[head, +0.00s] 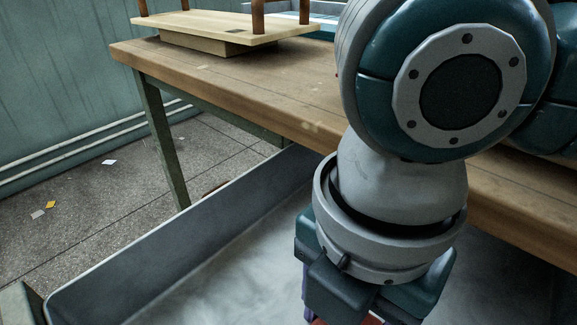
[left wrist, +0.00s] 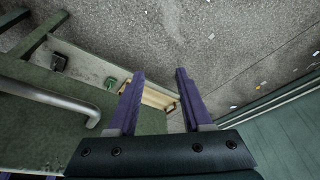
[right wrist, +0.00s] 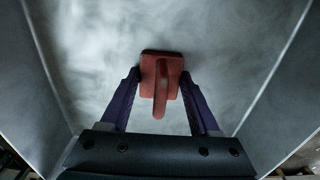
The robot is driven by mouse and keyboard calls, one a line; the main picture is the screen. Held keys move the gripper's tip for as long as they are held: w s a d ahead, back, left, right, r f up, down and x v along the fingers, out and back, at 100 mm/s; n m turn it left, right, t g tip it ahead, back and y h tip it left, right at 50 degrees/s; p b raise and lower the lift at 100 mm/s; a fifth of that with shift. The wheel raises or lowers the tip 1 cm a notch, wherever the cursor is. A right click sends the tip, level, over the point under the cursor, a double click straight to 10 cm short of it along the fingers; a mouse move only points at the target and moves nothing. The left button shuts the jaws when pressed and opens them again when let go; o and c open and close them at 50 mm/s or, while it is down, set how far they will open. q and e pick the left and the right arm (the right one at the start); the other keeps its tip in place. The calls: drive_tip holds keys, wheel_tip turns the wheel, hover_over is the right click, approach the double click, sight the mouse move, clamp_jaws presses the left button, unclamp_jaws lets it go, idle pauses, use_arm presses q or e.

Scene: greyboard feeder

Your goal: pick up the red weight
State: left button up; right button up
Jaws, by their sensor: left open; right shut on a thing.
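The red weight (right wrist: 161,95), a squarish block with a raised bar handle, is in the middle of the right wrist view. My right gripper (right wrist: 160,74) is shut on it, with one purple finger on each side. Only a sliver of red (head: 318,322) shows at the bottom of the head view, under my right gripper. The weight is over the floor of a grey metal bin (right wrist: 225,70); I cannot tell whether it touches the floor. My left gripper (left wrist: 160,74) is open and empty in the left wrist view, and it is outside the head view.
The grey bin's wall (head: 190,235) rises around my right gripper. A wooden workbench (head: 230,85) stands behind it, bearing a wooden stand (head: 225,27). My right arm hides much of the bench. Open concrete floor (head: 95,205) with paper scraps lies at the left.

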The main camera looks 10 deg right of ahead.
clamp_jaws()
idle(0.6)
